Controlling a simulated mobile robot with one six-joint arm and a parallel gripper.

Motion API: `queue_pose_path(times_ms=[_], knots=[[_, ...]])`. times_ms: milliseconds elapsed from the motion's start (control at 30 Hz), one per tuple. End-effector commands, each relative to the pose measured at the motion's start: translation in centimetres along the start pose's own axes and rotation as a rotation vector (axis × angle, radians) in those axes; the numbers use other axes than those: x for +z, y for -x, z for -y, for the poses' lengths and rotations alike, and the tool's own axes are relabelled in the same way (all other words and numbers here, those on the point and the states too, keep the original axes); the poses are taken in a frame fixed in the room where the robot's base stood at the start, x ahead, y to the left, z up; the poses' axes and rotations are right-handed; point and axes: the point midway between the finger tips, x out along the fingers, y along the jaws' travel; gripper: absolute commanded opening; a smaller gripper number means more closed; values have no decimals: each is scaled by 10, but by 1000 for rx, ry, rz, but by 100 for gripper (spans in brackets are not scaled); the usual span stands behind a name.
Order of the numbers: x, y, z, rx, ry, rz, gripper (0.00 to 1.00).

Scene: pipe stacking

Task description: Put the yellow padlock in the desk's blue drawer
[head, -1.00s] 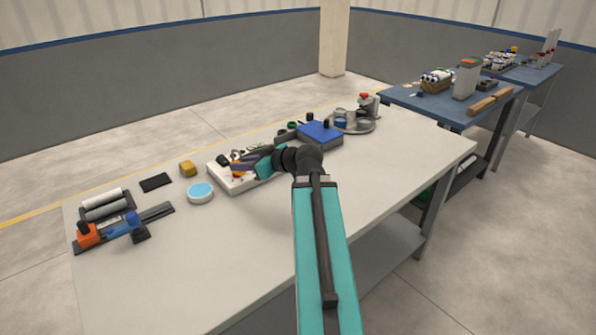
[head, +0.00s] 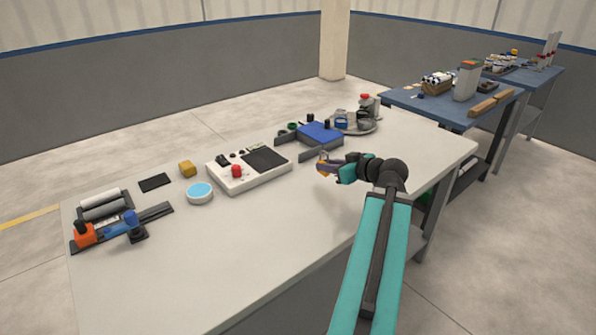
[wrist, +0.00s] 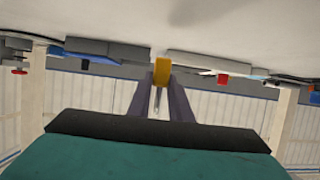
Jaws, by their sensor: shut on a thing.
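My gripper (head: 323,165) is over the right half of the pale work table (head: 210,260), in front of the blue-topped unit. It is shut on the yellow padlock (head: 321,171), which is small and partly hidden by the fingers. In the wrist view the padlock's yellow body (wrist: 161,71) sits between the two fingertips.
A white control box (head: 245,182) with a red knob lies left of my gripper. A round tray (head: 360,128) with jars stands behind. The table's front is clear.

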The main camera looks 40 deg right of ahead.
Motion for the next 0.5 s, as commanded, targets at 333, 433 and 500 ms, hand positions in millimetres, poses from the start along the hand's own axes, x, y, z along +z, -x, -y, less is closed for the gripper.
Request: queue_pose_path(times_ms=[333, 433, 500], knots=[[1, 3, -3, 7, -2, -1, 0], [1, 2, -4, 6, -2, 0, 0], [1, 1, -6, 6, -2, 0, 0]])
